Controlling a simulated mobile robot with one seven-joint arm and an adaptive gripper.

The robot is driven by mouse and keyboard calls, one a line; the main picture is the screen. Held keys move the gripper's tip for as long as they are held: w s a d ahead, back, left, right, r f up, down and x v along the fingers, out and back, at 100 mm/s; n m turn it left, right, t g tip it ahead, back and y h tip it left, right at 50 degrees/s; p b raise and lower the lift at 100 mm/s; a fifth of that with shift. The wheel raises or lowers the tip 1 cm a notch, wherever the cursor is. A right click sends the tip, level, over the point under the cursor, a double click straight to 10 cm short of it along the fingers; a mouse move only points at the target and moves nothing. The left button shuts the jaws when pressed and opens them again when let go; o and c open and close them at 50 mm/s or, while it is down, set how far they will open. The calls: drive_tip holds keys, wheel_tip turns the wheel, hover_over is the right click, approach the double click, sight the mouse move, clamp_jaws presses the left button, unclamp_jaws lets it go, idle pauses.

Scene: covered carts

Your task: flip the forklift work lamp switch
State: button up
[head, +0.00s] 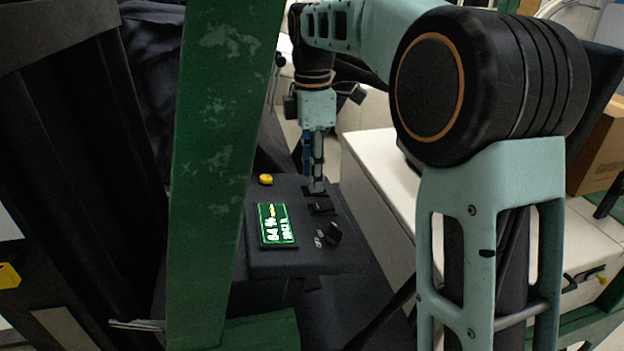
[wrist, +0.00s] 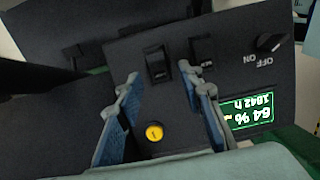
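A dark control panel (head: 285,195) carries two black rocker switches. In the wrist view, one rocker (wrist: 158,64) lies just beyond the gap between my fingertips, and the second rocker (wrist: 202,50) lies to its right, by the right fingertip. The small labels are too blurred to tell which is the work lamp switch. My gripper (wrist: 165,82) is open and empty, its blue-padded fingers apart. In the head view my gripper (head: 315,186) points down at the panel's far right part, partly hiding the first rocker. I cannot tell whether it touches.
The panel also has a lit green display (head: 277,225), a yellow button (head: 265,179) and a knob (head: 333,233) marked OFF and ON. A green post (head: 215,150) stands left of the panel. A white cart top (head: 385,185) lies right of it.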

drive_tip(key=shift+f, duration=0.85)
drive_tip(key=shift+c, duration=0.7)
clamp_jaws()
